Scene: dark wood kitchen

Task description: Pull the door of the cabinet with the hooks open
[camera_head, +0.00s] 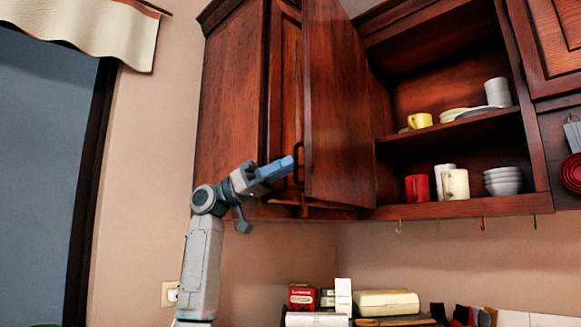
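The cabinet with the hooks (460,210) hangs on the wall at the right, with small hooks such as a red one (482,224) under its bottom edge. Its door (337,110) stands swung well out from the front, leaving the shelves exposed. A dark handle (298,160) shows at the door's left edge. My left gripper (280,168), with blue fingers, is raised just left of the handle, its tips at or very near it. The fingers overlap from this side, so I cannot tell their gap or whether they touch the handle. My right gripper is out of view.
Inside are a yellow cup (419,120), a red mug (416,188), a cream mug (455,184) and stacked bowls (503,181). Another cabinet (232,110) stands left of the open door.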

